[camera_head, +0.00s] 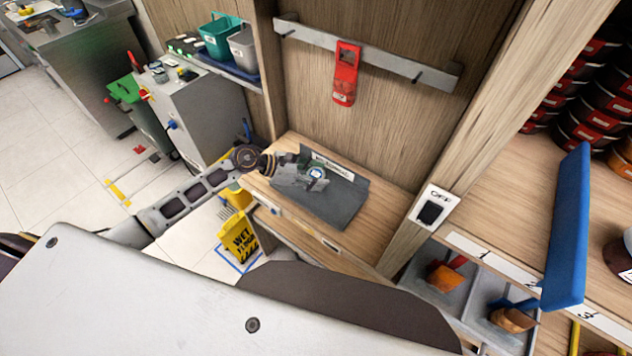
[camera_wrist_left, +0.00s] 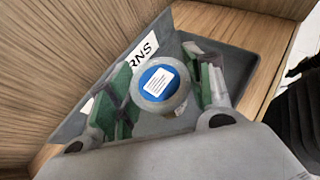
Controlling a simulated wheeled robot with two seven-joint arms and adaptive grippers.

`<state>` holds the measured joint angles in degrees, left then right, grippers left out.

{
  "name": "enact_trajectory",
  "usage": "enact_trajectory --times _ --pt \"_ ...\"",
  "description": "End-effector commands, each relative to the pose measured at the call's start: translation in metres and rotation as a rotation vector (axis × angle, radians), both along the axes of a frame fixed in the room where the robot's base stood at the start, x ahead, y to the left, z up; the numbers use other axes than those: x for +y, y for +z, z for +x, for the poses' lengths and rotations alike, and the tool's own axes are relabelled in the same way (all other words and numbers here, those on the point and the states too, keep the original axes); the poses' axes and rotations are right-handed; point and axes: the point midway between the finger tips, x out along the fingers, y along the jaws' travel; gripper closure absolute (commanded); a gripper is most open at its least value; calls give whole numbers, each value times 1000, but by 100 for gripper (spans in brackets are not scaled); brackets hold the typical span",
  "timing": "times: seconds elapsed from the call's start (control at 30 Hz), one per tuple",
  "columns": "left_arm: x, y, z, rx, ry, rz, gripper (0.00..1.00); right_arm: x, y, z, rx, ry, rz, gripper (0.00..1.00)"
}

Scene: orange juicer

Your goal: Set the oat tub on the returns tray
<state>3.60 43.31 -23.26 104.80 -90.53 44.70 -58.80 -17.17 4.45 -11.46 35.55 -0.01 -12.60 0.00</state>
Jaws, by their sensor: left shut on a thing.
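The oat tub (camera_head: 317,172) is a small pale, round tub with a blue lid and a white label on top. It also shows upright in the left wrist view (camera_wrist_left: 160,82). My left gripper (camera_head: 303,175) is shut on the tub, with a green-padded finger on each side. The grey returns tray (camera_head: 335,209) lies on the wooden shelf, with a white label on its raised back edge. The tub is over the tray; I cannot tell whether its hidden base touches it. My right gripper is not in view.
A rail with a red device (camera_head: 346,75) hangs on the wood panel behind. A wooden post with a switch (camera_head: 431,212) stands right of the tray. Grey bins and a blue panel (camera_head: 568,230) are farther right. A yellow wet-floor sign (camera_head: 239,240) is below left.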

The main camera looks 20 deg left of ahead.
Motion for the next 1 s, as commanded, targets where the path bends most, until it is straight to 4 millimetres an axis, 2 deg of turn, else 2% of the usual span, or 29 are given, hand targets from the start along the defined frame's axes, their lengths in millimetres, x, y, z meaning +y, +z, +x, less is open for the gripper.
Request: enact_trajectory --times 0.17,0.5,0.97,1.0 --pt "0 -5 0 1 0 -1 73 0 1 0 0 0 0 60" --pt "0 -35 0 0 0 0 73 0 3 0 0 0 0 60" --pt "0 -40 0 -1 0 0 73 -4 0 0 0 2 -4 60" --pt "0 -41 0 -1 0 0 47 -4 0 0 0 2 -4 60"
